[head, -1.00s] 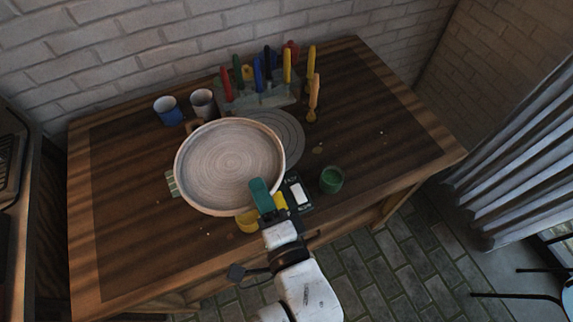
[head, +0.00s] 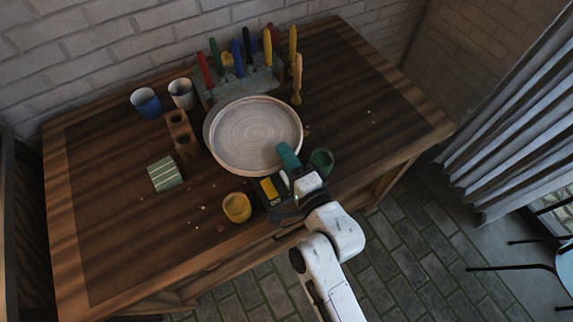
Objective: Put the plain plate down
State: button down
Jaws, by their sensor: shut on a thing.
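The plain plate (head: 250,136) is round, pale and unpainted, with a raised rim. My gripper (head: 287,160) is shut on its near right rim. The plate hangs over the grey round turntable (head: 208,119), of which only a thin edge shows at the left. I cannot tell whether the plate touches the turntable or is a little above it.
A rack of coloured paint tools (head: 262,84) stands close behind the plate. A blue cup (head: 146,103), a white cup (head: 182,93), a wooden block with holes (head: 181,136) and a green striped block (head: 165,174) are at left. A yellow pot (head: 237,207) and green pot (head: 321,161) stand nearby.

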jog(key=shift+f+b, duration=0.45)
jog(key=shift+f, duration=1)
jog(key=shift+f, duration=0.1)
jog(key=shift+f, duration=0.1)
jog(key=c, duration=1.2)
grip_release()
jog(key=shift+b+v, duration=1.2)
jog(key=shift+v, duration=4.8)
jog(key=shift+d, duration=0.1)
